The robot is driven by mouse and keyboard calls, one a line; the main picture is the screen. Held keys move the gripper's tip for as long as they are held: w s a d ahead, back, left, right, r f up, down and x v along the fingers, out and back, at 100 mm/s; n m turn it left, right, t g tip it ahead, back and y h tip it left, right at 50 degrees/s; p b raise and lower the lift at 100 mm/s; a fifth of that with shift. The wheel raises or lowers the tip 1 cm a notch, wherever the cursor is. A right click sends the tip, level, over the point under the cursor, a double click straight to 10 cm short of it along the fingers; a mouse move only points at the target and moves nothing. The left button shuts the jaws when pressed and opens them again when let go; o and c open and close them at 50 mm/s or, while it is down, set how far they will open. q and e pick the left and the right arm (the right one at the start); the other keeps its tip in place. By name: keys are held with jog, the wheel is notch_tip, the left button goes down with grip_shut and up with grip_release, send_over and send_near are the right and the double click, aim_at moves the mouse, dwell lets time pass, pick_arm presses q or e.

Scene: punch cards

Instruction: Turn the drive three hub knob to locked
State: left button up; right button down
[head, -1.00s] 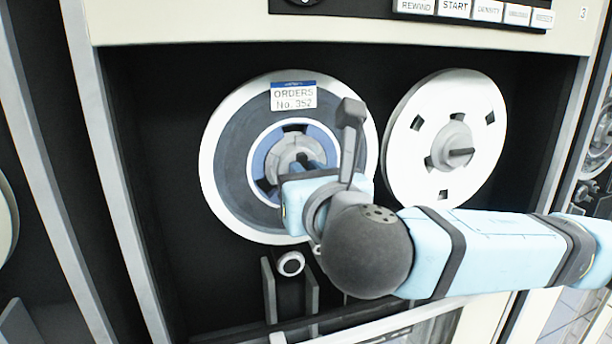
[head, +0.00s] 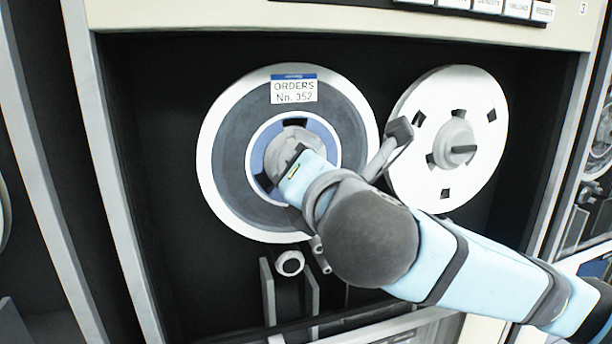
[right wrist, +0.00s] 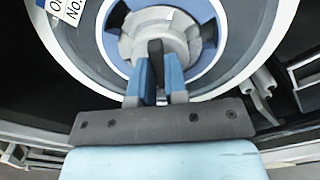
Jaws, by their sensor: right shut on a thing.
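The drive three hub knob is the grey hub (head: 292,146) at the centre of the left tape reel (head: 240,165), which is labelled "ORDERS No. 352". In the right wrist view the hub (right wrist: 190,40) has a dark raised bar (right wrist: 155,55) across it. My right gripper (right wrist: 158,82) is shut on that bar, one blue finger on each side. In the head view my right arm covers the lower right part of the hub and the fingertips are mostly hidden. My left gripper is not in view.
A white reel (head: 445,140) with its own hub bar is on the right, close behind my right wrist. Below the left reel is a small white roller (head: 290,263) with upright guides. A button row (head: 515,8) and the number 3 are above.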

jog(key=m, duration=1)
dwell(0.5)
jog(key=c, duration=1.1)
grip_release()
jog(key=shift+c, duration=0.2)
jog(key=shift+s, duration=0.1)
jog(key=b+v, duration=0.8)
jog(key=v, duration=0.5)
jog(key=shift+s+d, duration=0.2)
jog(key=shift+s, duration=0.1)
